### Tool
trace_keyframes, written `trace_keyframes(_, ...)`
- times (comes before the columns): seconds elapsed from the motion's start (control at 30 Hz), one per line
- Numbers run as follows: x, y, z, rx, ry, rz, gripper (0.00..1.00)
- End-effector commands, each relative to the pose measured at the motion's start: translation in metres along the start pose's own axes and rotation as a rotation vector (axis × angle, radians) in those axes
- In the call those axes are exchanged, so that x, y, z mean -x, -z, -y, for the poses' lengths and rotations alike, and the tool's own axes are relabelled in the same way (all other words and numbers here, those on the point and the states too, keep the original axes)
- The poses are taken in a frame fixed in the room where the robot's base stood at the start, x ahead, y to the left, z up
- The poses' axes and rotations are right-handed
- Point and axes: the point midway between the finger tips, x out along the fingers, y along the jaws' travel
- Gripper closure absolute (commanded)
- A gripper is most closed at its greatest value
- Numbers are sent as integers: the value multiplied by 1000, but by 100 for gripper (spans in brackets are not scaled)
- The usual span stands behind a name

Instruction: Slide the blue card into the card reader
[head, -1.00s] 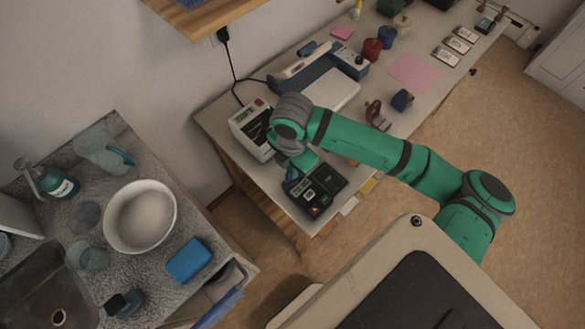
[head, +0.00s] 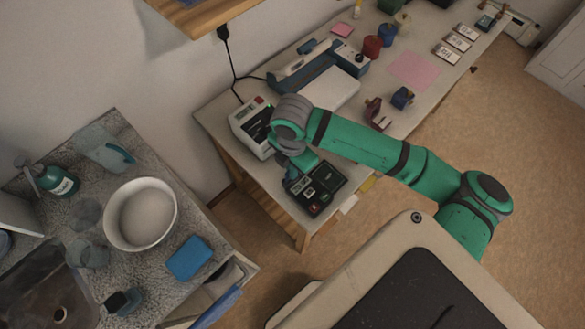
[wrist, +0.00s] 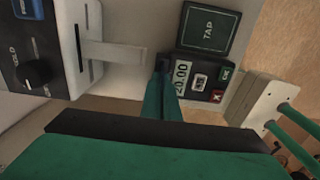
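The black card reader (head: 325,182) lies near the table's front end. In the wrist view the card reader (wrist: 212,50) shows a TAP pad, a 20.00 display and keys. My gripper (head: 291,172) is at the reader's left side, partly hidden by my arm. In the wrist view my gripper (wrist: 163,80) has its two green fingers close together, tips right at the reader's edge beside the display. A small bluish patch at the fingertips in the head view looks like the blue card (head: 290,174), held between them. Most of it is hidden, and I cannot tell how far it is inside.
A white machine (head: 245,118) stands close behind the reader; in the wrist view its paper strip (wrist: 115,52) and knob lie left of my fingers. A pale block (wrist: 250,100) with green bars is at the right. A sink counter (head: 150,270) stands separately at the left.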

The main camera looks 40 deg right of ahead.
Motion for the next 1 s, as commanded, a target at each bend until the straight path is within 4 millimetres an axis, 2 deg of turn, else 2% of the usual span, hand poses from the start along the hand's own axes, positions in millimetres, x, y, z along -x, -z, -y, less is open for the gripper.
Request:
trace_keyframes(0.13, 0, 0, 0, 0, 0, 0, 100)
trace_keyframes(0.2, 0, 0, 0, 0, 0, 0, 82)
trace_keyframes(0.23, 0, 0, 0, 0, 0, 0, 77)
trace_keyframes(0.57, 2, 0, 0, 0, 0, 0, 77)
trace_keyframes(0.77, 24, 0, -1, 2, -2, 1, 77)
trace_keyframes(1.0, 70, 0, -1, 2, -2, 1, 77)
